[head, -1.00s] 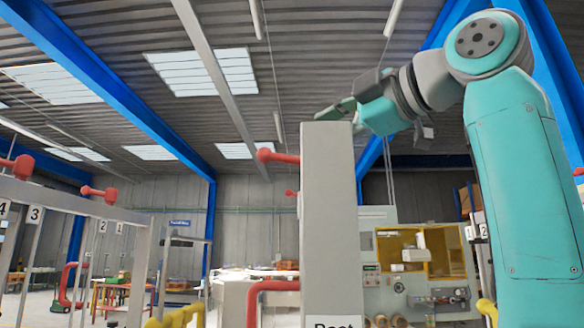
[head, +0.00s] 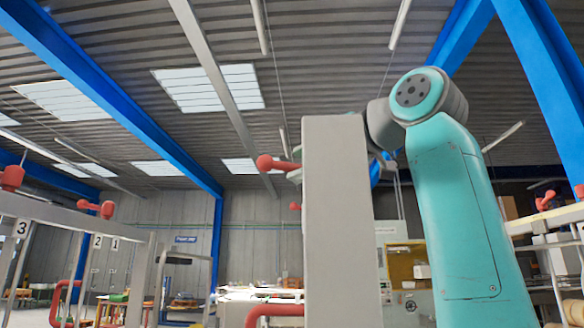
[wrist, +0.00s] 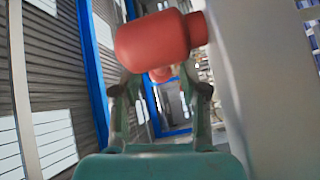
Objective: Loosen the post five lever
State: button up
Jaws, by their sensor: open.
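A grey post (head: 336,220) stands upright in the middle of the head view, with a red lever (head: 277,163) sticking out left near its top. In the wrist view the lever's rounded red end (wrist: 160,40) is large and close, and the post (wrist: 265,80) is on the right. My gripper (wrist: 160,88) is open, its two fingers apart below and to either side of the red end. I cannot tell whether they touch it. In the head view my gripper is mostly hidden behind the post.
A red curved handle (head: 272,312) is lower on the post, and a smaller red knob (head: 295,206) is beside it. At left is a rail with red knobs (head: 100,209) and number plates. A machine (head: 405,265) stands behind the post.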

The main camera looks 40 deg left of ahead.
aim_at(296, 166)
jog(key=shift+x, duration=1.7)
grip_shut()
